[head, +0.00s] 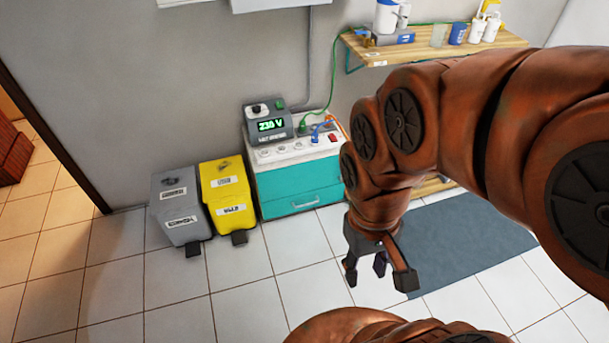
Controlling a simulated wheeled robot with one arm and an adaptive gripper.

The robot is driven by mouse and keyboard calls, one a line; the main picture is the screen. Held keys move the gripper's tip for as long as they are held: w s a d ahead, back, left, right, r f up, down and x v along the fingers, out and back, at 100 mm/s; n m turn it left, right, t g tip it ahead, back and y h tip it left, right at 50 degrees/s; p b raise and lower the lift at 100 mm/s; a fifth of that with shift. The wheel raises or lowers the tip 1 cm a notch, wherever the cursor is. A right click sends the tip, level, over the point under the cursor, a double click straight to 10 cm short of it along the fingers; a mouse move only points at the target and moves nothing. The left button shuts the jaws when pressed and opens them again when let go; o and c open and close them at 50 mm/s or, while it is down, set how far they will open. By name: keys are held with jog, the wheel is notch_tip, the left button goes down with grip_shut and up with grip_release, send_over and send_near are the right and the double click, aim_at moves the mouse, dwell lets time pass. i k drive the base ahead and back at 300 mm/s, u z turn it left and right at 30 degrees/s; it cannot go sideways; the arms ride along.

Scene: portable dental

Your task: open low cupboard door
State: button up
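A low teal cabinet (265,182) with a white top stands against the wall in the head view. Its lower front panel (290,203) carries a pale bar handle and looks closed. I cannot tell whether this panel is a door or a drawer. My gripper (378,277) points down over the floor, to the right of the cabinet and lower in the picture. Its fingers are spread with nothing visible between them. My arm hides the cabinet's right edge and part of the area beside it.
A grey bin (178,208) and a yellow bin (226,192) stand left of the cabinet. A voltage unit (268,122) and cables sit on top. A wooden shelf (440,47) with bottles is at upper right. A blue-grey mat (470,240) lies on the right; the tiled floor in front is clear.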

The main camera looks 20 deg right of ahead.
aim_at(276, 184)
jog(key=u, duration=0.5)
jog(key=k, duration=1.15)
jog(key=z, duration=0.45)
jog(key=i, duration=1.5)
jog(key=u, duration=0.6)
